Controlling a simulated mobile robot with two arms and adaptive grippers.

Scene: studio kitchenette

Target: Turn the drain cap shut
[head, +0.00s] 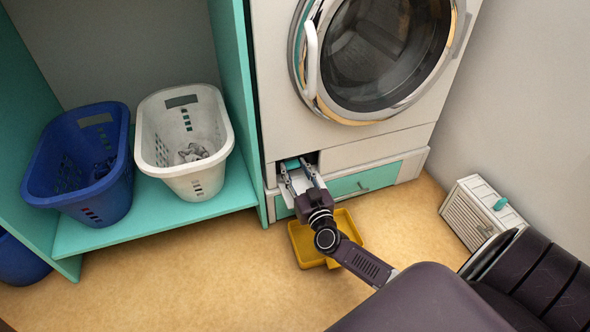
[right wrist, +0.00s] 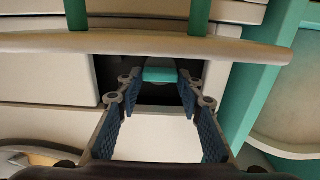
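The drain cap (head: 292,163) is a small teal piece in a dark recess low on the front of the white washing machine (head: 282,105). It also shows in the right wrist view (right wrist: 160,74), at the far end between my fingers. My right gripper (head: 295,172) reaches into the recess with its fingers apart, one on each side of the cap. In the right wrist view the gripper (right wrist: 159,88) has a clear gap between its blue pads. I cannot tell whether the fingertips touch the cap. My left gripper is not in view.
A yellow tray (head: 302,248) lies on the floor under my right gripper. A teal drawer front (head: 372,180) is right of the recess. A blue basket (head: 60,188) and a white basket (head: 162,172) stand on the teal shelf. A white louvred box (head: 468,222) stands at the right.

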